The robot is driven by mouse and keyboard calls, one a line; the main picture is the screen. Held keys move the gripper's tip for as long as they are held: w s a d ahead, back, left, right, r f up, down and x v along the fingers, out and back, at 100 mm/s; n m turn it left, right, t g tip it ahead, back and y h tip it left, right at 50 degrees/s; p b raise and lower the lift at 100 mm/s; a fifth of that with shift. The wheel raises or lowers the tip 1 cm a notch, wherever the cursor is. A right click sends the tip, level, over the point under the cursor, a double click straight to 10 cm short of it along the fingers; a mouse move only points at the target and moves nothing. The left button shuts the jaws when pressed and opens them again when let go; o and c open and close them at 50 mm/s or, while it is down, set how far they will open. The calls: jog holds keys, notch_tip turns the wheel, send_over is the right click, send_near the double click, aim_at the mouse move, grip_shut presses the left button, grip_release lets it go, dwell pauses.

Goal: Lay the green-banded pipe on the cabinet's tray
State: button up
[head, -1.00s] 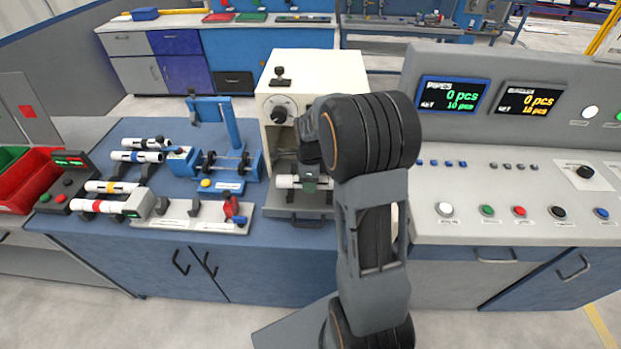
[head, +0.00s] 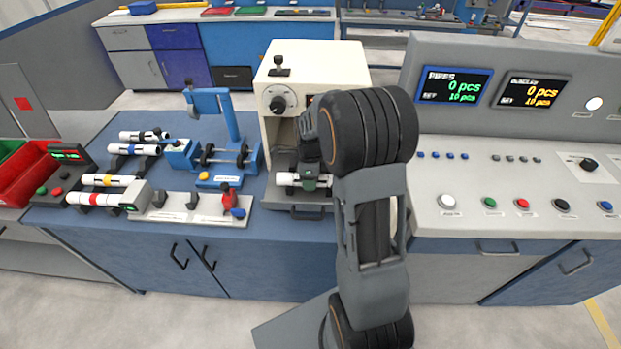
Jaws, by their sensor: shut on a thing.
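The green-banded pipe (head: 287,179) is white and lies level, its green band partly hidden under my gripper (head: 310,181). My gripper is shut around the pipe's middle. It is inside the front opening of the white cabinet (head: 312,62), low down and over the dark tray (head: 308,207). I cannot tell whether the pipe touches the tray. My arm hides the right side of the opening and part of the pipe's right end.
Other white pipes with black, blue (head: 134,150), yellow (head: 108,181) and red (head: 93,199) bands lie on the blue bench at the left. A clamp fixture (head: 222,155) stands left of the cabinet. A control console (head: 520,190) stands close on the right.

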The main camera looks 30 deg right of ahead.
jog(key=shift+f+b, duration=0.35)
jog(key=shift+f, duration=0.15)
jog(key=o, duration=1)
jog(key=shift+o, duration=0.2)
jog(key=shift+r, duration=0.1)
notch_tip(320, 180, up, 14)
jog(key=shift+w+d, duration=0.1)
dwell(0.5)
